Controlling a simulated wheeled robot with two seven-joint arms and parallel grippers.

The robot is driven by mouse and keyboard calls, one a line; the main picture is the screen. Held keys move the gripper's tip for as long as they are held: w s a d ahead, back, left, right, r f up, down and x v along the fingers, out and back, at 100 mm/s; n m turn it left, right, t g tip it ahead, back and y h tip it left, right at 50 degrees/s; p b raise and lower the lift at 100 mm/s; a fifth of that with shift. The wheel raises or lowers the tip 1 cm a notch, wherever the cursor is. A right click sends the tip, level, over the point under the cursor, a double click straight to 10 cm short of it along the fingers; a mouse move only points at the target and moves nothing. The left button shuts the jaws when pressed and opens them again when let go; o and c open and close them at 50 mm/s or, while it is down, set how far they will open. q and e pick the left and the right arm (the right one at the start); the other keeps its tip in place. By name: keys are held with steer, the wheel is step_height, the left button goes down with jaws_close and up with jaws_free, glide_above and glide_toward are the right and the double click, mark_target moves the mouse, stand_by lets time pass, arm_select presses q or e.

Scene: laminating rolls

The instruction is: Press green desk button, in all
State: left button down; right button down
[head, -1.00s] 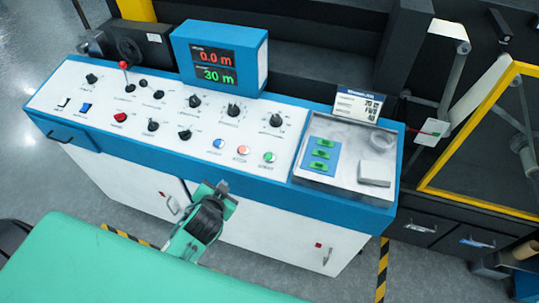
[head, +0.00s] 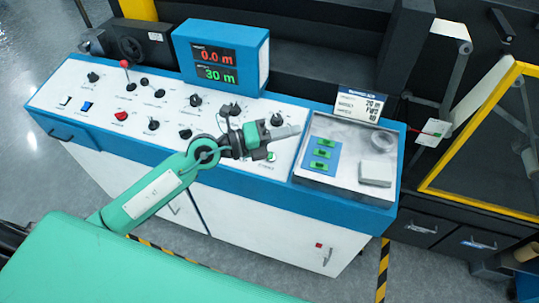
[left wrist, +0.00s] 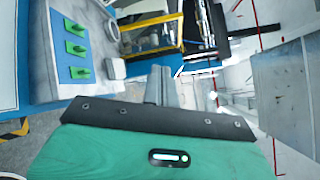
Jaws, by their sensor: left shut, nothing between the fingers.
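The green desk button (head: 271,157) is at the right end of the bottom row on the white sloping control panel (head: 70,80). In the head view it shows just below my left gripper (head: 293,130), which partly covers it. The gripper is shut and empty, lying across the lower right of the panel with its fingertips pointing right, towards the metal tray. In the left wrist view the shut fingers (left wrist: 160,86) show, but the green button does not. My right gripper is not in view.
The metal tray (head: 340,186) right of the buttons holds a blue pad (head: 322,140) with green pieces, a white block (head: 376,173) and a ring of tape (head: 381,143). A display box (head: 222,55) reading 0.0 m and 30 m stands behind the panel. Several black knobs and a red-tipped lever surround the buttons.

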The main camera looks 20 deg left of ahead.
mark_target(270, 156)
arm_select(q)
steer(key=w+a+f+m+g+y, duration=0.2)
steer(key=w+a+f+m+y, duration=0.1)
steer(key=a+f+y, duration=0.3)
steer(key=shift+a+m+y, duration=0.6)
steer(key=shift+a+y, duration=0.1)
steer(key=shift+y, duration=0.1)
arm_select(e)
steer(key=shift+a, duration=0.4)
arm_select(q)
steer(key=shift+w+f, duration=0.1)
steer(key=shift+f, duration=0.05)
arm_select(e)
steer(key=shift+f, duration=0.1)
